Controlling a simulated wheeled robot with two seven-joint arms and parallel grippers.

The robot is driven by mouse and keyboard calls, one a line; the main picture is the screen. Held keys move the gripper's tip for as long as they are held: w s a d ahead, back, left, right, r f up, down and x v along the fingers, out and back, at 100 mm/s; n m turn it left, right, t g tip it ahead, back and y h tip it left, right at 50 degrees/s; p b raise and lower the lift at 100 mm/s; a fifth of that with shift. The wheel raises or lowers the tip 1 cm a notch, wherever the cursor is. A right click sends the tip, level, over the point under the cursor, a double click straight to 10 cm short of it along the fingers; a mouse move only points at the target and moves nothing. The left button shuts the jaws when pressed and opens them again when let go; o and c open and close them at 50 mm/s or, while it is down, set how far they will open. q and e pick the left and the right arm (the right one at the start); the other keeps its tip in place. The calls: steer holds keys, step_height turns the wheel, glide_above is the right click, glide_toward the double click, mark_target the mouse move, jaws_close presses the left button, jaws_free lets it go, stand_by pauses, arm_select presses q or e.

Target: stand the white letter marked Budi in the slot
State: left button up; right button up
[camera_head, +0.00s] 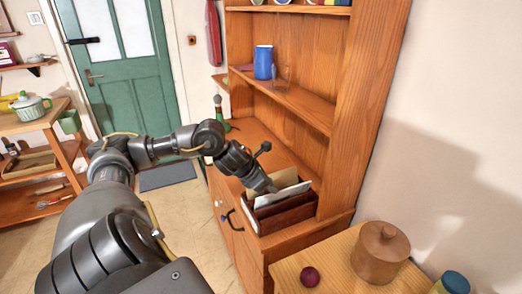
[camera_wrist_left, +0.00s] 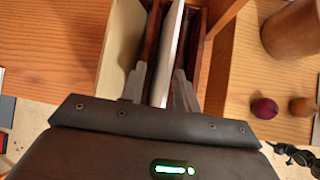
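The white letter (camera_wrist_left: 170,55) stands on edge inside the dark red-brown wooden letter rack (camera_wrist_left: 151,35), between two of its walls. It also shows in the head view (camera_head: 286,194); its marking cannot be read. My left gripper (camera_wrist_left: 161,80) is above the rack, with one finger on each side of the letter. A gap shows between the left finger and the letter, so the gripper looks open. In the head view the left gripper (camera_head: 268,188) reaches down to the rack (camera_head: 287,215) from the left. My right gripper is not in view.
A cream envelope or card (camera_wrist_left: 120,45) stands beside the rack's left wall. The rack is on the orange wooden dresser (camera_head: 330,175), near its tall side panel. A blue mug (camera_head: 263,62) is on the shelf above.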

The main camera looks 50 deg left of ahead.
arm_select(q)
steer(key=b+v, duration=0.1)
steer(key=v, duration=0.4)
steer(key=shift+s+f, duration=0.1)
steer(key=shift+s, duration=0.05)
steer(key=shift+s+a+r+b, duration=0.1)
steer(key=shift+s+r+b, duration=0.3)
steer(key=shift+r+b, duration=0.2)
steer(key=shift+s+r, duration=0.3)
steer(key=shift+r, duration=0.15)
